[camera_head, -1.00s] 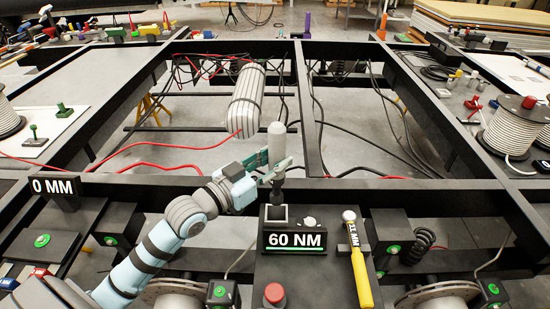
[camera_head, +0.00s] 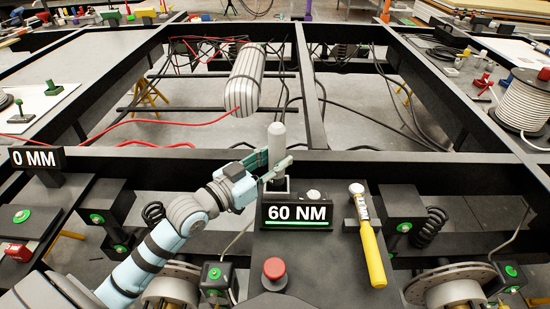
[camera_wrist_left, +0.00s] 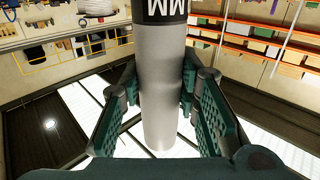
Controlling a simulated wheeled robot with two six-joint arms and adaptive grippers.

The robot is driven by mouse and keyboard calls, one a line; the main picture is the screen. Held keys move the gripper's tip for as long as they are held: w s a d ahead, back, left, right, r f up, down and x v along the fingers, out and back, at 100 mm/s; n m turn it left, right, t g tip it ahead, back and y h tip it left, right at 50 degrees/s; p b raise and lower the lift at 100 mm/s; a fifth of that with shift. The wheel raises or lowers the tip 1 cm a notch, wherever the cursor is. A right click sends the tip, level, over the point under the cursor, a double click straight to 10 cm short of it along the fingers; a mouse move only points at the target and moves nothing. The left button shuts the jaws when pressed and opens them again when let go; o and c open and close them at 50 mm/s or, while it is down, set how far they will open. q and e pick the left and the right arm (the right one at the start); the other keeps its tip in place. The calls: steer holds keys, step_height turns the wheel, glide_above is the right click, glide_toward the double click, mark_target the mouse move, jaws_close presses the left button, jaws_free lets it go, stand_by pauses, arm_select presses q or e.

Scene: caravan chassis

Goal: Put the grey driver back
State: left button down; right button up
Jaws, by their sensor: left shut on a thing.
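The grey driver (camera_head: 277,138) stands upright in my left gripper (camera_head: 276,168), which is shut on it. In the left wrist view the driver's grey shaft (camera_wrist_left: 160,85) runs between the two green finger pads, with a dark band with white lettering at the top. The fingers and the sign partly hide that spot, so I cannot tell whether the tip is inside the holder. My right gripper is not in view.
A yellow-handled tool (camera_head: 371,250) labelled 11 MM stands right of the sign. A red button (camera_head: 275,268) sits in front. Black chassis beams surround the station. A striped tank (camera_head: 244,78) lies behind. A 0 MM sign (camera_head: 36,158) is at the left.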

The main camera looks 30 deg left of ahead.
mark_target(275, 127)
arm_select(q)
steer(key=c, duration=1.2)
jaws_free()
steer(key=shift+r, duration=0.15)
steer(key=shift+o, duration=0.4)
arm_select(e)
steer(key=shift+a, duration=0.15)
arm_select(q)
step_height(275, 127, up, 10)
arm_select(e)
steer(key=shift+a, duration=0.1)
